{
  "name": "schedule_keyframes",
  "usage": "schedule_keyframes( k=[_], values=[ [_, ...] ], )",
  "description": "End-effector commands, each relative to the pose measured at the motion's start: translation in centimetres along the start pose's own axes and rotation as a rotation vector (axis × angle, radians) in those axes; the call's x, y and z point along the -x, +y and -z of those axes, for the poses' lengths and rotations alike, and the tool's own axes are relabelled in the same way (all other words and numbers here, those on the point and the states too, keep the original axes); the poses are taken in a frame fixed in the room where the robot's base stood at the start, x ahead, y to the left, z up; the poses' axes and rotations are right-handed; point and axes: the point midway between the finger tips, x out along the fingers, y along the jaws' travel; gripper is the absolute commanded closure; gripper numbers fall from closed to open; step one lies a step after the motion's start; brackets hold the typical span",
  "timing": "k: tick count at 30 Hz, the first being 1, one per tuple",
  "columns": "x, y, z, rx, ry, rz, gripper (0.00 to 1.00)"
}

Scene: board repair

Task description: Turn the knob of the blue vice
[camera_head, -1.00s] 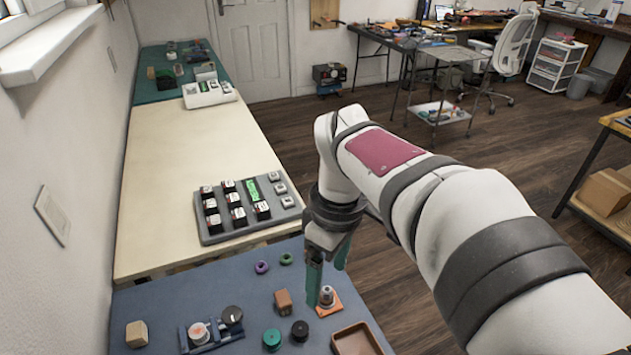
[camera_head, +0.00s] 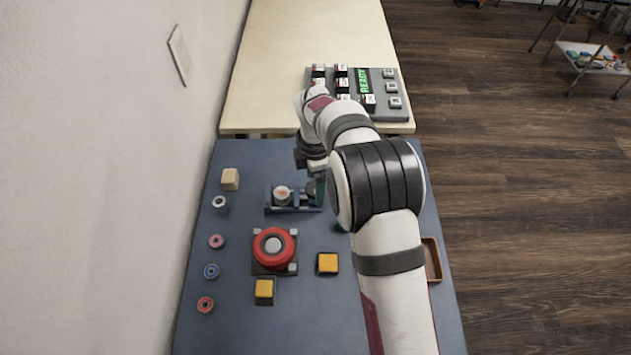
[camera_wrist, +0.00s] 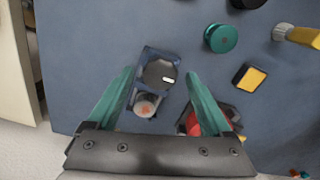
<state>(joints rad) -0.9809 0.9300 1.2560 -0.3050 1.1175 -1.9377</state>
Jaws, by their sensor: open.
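The blue vice (camera_head: 292,208) stands on the blue mat, with a pale round part with a red mark (camera_head: 282,192) at its left. Its dark round knob (camera_head: 312,187) is at its right, partly hidden by my gripper. In the wrist view the dark knob (camera_wrist: 158,75) with a white mark sits on the blue vice (camera_wrist: 147,52). My gripper (camera_wrist: 160,72) is open and empty, its green fingers one on each side of the knob in that view. How far the fingertips are above the knob I cannot tell. In the head view my gripper (camera_head: 319,190) is at the vice's right end.
A wooden block (camera_head: 230,179) and several rings (camera_head: 211,271) lie left. A brown tray (camera_head: 432,258) is at the right edge. A grey keypad panel (camera_head: 395,113) stands behind.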

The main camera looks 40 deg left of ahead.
Motion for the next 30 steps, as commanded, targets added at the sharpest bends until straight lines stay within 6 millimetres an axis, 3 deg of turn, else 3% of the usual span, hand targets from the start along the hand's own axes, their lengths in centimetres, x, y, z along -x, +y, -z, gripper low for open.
schedule_keyframes(
  k=[10, 24, 30],
  values=[
    [-0.75, -0.02, -0.01, -0.001, 0.000, 0.000, 0.16],
    [-0.70, -0.02, -0.01, -0.001, 0.000, 0.000, 0.99],
    [-0.69, -0.02, -0.01, -0.012, 0.000, 0.001, 1.00]
  ],
)
